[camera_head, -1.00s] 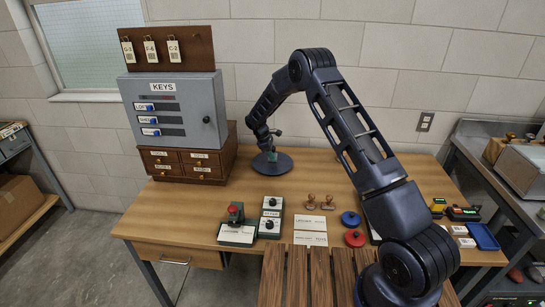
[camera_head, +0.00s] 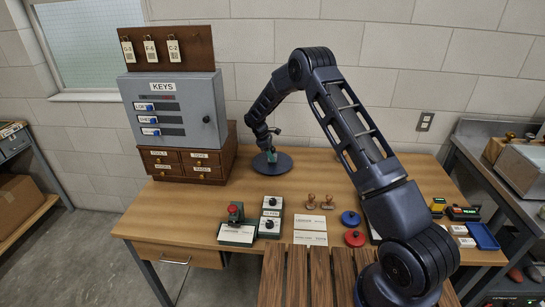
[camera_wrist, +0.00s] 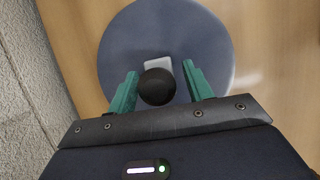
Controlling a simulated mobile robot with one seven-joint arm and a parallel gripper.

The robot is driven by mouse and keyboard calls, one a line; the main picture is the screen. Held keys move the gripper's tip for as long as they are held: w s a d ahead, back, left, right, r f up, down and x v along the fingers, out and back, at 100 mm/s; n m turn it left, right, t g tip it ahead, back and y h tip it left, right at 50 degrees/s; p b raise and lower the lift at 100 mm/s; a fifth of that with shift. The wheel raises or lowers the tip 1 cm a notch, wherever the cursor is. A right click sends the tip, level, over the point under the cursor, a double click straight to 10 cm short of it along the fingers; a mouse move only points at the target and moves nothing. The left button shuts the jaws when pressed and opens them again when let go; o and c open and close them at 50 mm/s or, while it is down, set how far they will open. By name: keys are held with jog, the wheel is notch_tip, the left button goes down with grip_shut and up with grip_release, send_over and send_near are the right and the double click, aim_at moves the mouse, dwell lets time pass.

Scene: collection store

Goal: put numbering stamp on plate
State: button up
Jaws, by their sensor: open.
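The plate is a round blue-grey disc (camera_head: 284,168) at the back of the table, and it fills much of the wrist view (camera_wrist: 215,45). A stamp with a round black knob (camera_wrist: 158,87) and a pale grey base (camera_wrist: 157,63) appears over the plate in the wrist view, apparently standing on it. My gripper (camera_head: 271,156) is low over the plate. In the wrist view its green fingers (camera_wrist: 160,76) are apart, one on each side of the knob, with narrow gaps. In the head view the gripper hides the stamp.
A grey key cabinet (camera_head: 176,112) on wooden drawers (camera_head: 182,166) stands left of the plate. In front are a red-button box (camera_head: 236,228), a dial box (camera_head: 270,220), wooden-handled stamps (camera_head: 319,202), and blue (camera_head: 350,219) and red (camera_head: 355,239) round objects. A wall is close behind.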

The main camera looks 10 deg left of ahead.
jog(key=v, duration=1.1)
jog(key=s+d+r+m+y, duration=0.1)
jog(key=s+d+r+m, duration=0.25)
jog(key=d+r, duration=0.55)
jog(key=s+d+r+m+t+y, duration=0.1)
jog(key=s+d+r+m, duration=0.1)
jog(key=s+d+r, duration=0.5)
jog(key=s+d+r+m+y, duration=0.1)
jog(key=s+d+r+m, duration=0.2)
jog(key=d+r, duration=0.8)
jog(key=s+d+r+m, duration=0.2)
jog(key=s+d+r, duration=0.35)
jog(key=s, duration=0.25)
jog(key=s+d+f+m+t, duration=0.1)
jog(key=s+d+m, duration=0.1)
jog(key=s, duration=0.6)
jog(key=s+d+f+m+t+y, duration=0.1)
jog(key=s+d+m, duration=0.2)
jog(key=s+d, duration=0.2)
jog(key=s+d+f+m+t, duration=0.1)
jog(key=s+d, duration=0.3)
jog(key=s, duration=0.7)
jog(key=shift+s+f+m+t, duration=0.2)
jog(key=shift+s+m+t, duration=0.1)
jog(key=shift+m, duration=0.45)
